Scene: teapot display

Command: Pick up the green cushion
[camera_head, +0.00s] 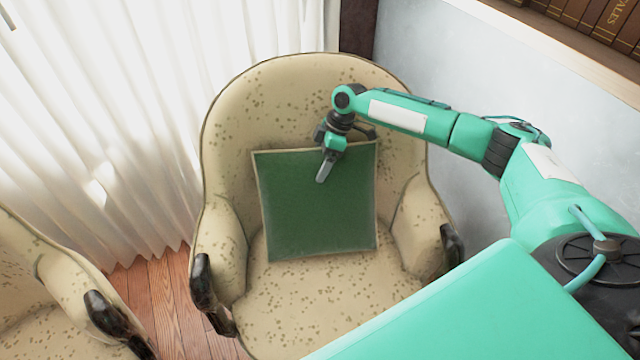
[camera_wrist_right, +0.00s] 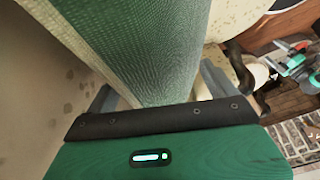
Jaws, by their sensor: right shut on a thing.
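The green cushion (camera_head: 315,205) with a pale edge stands upright against the backrest of the cream speckled armchair (camera_head: 270,105), on its seat. My right gripper (camera_head: 324,172) is at the cushion's top edge, with one finger showing in front of its face. In the right wrist view the cushion (camera_wrist_right: 150,45) fills the space between the two fingers of the gripper (camera_wrist_right: 165,95), which is shut on it. The cushion's back side is hidden in the head view. My left gripper is not in view.
A second speckled armchair (camera_head: 50,285) stands at the lower left. The armchair's armrests (camera_head: 220,245) flank the cushion. White curtains (camera_head: 110,110) hang at left, a pale wall (camera_head: 440,60) is at right, and a shelf of books (camera_head: 590,20) is at the upper right.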

